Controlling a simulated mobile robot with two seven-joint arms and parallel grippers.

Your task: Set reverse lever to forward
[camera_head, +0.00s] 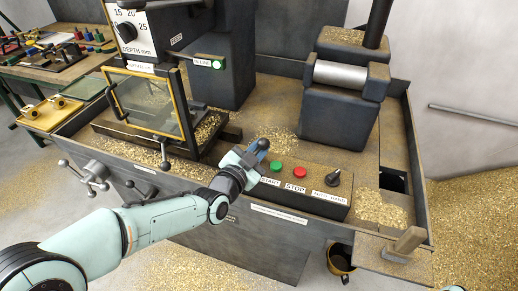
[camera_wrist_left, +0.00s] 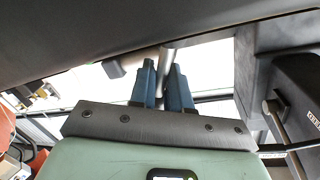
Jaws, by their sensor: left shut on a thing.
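My left gripper (camera_head: 247,158) is at the left end of the control panel on the front of the machine. It is shut on a lever, which I take to be the reverse lever; its dark ball knob (camera_head: 263,144) shows just beyond the fingers. In the left wrist view, the blue fingers (camera_wrist_left: 167,85) close around a grey metal rod (camera_wrist_left: 168,58), the lever's shaft. The gripper hides most of the lever, and I cannot read its setting.
Beside the gripper are a green START button (camera_head: 277,167), a red STOP button (camera_head: 299,172) and a black selector knob (camera_head: 333,179). Left are a yellow-framed guard (camera_head: 149,100), another ball-ended lever (camera_head: 165,166) and a handwheel (camera_head: 90,176). A brush (camera_head: 405,243) lies front right.

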